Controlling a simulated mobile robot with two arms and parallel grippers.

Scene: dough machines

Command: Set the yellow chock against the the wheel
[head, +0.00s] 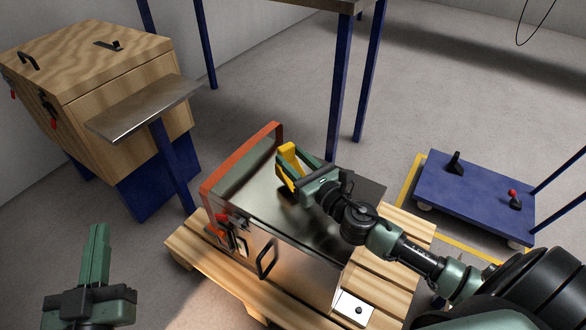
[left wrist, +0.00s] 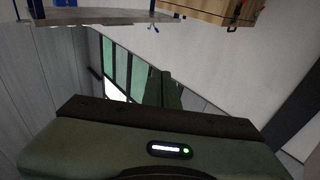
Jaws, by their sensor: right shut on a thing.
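The yellow chock (head: 287,157) is held in my right gripper (head: 290,168), above the shiny top of a metal box. The gripper's fingers are closed around the chock and hide part of it. A low blue cart (head: 478,193) stands on the floor to the right.
Yellow floor tape (head: 408,180) borders the cart. Blue table legs (head: 339,90) stand behind the box. A wooden cabinet (head: 130,75) stands at left.

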